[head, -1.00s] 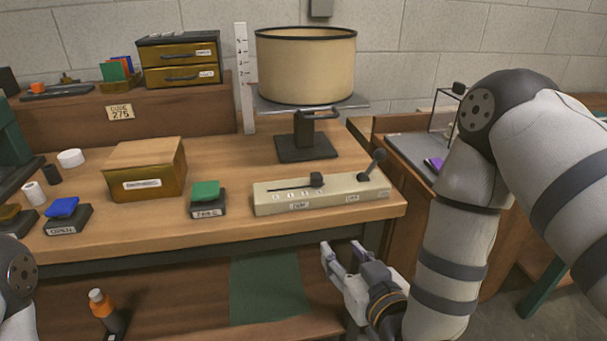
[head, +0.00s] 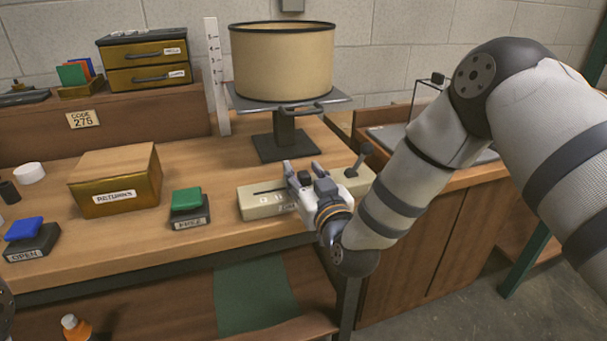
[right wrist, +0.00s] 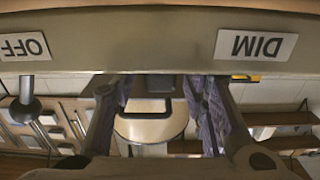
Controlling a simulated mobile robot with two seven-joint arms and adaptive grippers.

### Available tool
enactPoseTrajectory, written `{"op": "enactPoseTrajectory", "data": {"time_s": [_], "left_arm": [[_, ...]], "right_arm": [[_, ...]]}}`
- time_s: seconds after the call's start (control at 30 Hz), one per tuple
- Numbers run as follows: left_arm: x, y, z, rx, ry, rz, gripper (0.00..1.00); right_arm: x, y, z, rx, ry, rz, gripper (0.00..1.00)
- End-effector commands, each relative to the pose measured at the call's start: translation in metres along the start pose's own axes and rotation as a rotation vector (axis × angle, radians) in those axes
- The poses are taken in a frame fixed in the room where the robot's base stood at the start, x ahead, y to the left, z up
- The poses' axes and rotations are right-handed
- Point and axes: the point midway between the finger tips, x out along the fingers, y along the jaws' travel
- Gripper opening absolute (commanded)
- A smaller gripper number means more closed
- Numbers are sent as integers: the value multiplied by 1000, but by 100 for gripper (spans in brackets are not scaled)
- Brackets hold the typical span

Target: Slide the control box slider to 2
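The cream control box (head: 256,201) lies near the table's right front edge, with a slot, number marks and a lever on its right end. In the right wrist view its front (right wrist: 130,35) appears upside down, with DIM and OFF labels. My right gripper (head: 303,172) is over the middle of the box, its fingers apart. The dark slider knob (head: 304,179) appears between the fingers; I cannot tell whether they touch it. The fingers also show apart in the right wrist view (right wrist: 160,95). The gripper hides part of the slot and number marks. My left gripper is out of view.
The lamp (head: 282,65) stands behind the box, its dark base close to my right gripper. A green button block (head: 187,200) is left of the box, then the RETURNS box (head: 112,182) and a blue OPEN block (head: 24,230). Bare tabletop lies in front.

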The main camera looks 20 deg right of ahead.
Motion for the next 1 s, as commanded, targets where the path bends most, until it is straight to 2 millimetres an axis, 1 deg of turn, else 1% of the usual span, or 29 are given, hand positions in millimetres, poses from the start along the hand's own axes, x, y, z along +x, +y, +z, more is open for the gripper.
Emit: {"op": "enactPoseTrajectory", "data": {"time_s": [0.2,0.37,0.4,0.6,0.67,0.83,1.0], "left_arm": [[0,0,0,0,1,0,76],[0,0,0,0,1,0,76],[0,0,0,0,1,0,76],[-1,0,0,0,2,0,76],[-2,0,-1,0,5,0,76],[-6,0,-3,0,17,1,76],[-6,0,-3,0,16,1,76]], "right_arm": [[0,0,-1,0,1,0,40],[0,0,-1,0,1,0,4],[0,0,-1,0,1,0,0],[0,-2,-1,-1,1,-1,0],[0,-6,-1,-1,1,-3,0],[0,-29,-2,-2,3,-3,0],[0,-30,0,-2,-1,-1,0]]}}
